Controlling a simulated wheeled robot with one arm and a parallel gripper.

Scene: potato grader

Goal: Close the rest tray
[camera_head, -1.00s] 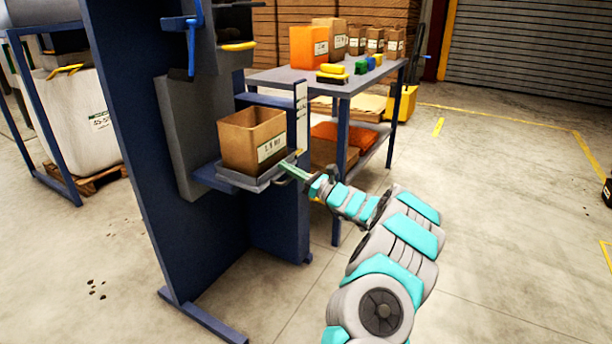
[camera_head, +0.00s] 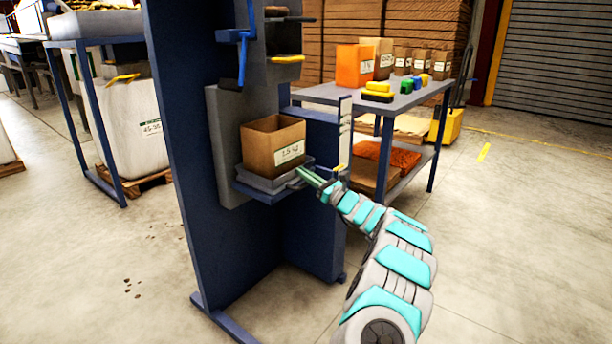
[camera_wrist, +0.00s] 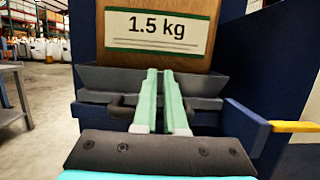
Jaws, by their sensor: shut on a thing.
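The rest tray (camera_head: 252,179) is a shallow grey tray on a blue bracket (camera_head: 262,194) at the front of the blue stand. It carries an open brown box (camera_head: 262,152) labelled 1.5 kg. My gripper (camera_head: 304,174) reaches in from the right to the tray's front. In the wrist view, the grey tray front (camera_wrist: 98,78) is straight ahead below the box (camera_wrist: 160,62). My green fingers (camera_wrist: 158,100) are together at the dark tray handle (camera_wrist: 120,108), whose ends show on both sides of them. The handle's middle is hidden by the fingers.
The tall blue stand (camera_head: 200,150) rises left of the tray. A blue workbench (camera_head: 330,96) with orange and brown boxes stands behind. A yellow-tipped blue bar (camera_wrist: 295,127) lies right of my fingers.

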